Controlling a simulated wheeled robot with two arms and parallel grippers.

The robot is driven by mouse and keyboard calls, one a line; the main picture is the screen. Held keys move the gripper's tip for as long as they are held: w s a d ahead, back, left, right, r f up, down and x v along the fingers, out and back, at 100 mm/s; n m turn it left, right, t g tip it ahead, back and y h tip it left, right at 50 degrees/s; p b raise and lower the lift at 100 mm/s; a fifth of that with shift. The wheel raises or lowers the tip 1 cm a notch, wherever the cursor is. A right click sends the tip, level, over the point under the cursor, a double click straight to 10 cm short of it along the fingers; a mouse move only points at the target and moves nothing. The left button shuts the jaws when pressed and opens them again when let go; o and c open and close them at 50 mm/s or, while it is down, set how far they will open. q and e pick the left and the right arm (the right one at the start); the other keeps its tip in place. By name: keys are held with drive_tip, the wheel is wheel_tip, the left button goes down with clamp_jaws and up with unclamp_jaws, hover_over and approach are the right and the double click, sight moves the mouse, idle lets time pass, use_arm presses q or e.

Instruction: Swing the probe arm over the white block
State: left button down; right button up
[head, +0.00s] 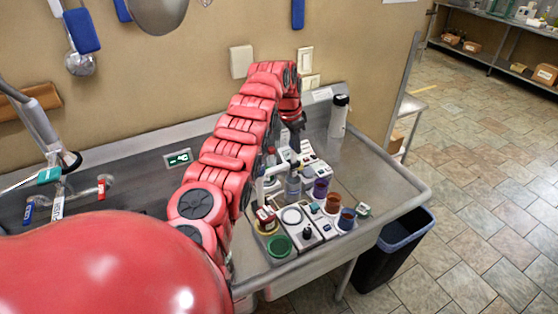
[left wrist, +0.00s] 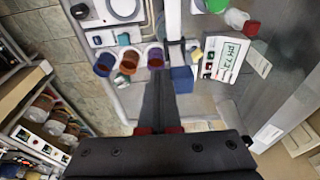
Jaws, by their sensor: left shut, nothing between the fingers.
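My left gripper (head: 296,146) hangs over the back of a crowded sink-side counter, fingers pointing down. In the left wrist view its dark fingers (left wrist: 158,82) are together with nothing between them. A pale arm-like bar (head: 272,171) stands among the bottles, left of and below the gripper in the head view; I take it to be the probe arm. A white block with a round plate (head: 292,216) sits nearer the front; it also shows at the top left of the left wrist view (left wrist: 122,8). The gripper appears apart from both. My right gripper is out of view.
Purple (head: 320,187), brown (head: 333,203) and blue (head: 346,219) cups stand along the right of the devices. A green-topped container (head: 279,245) is at the front. The counter's right end is bare.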

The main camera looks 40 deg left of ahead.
use_arm(q)
drive_tip(key=shift+w+a+r+p, duration=0.15)
drive_tip(key=shift+a+r+p, duration=0.2)
drive_tip(key=shift+p, duration=0.35)
drive_tip(key=shift+a+p, duration=0.2)
drive_tip(key=shift+p, duration=0.15)
drive_tip(key=shift+a+f, duration=0.2)
drive_tip(key=shift+f, duration=0.15)
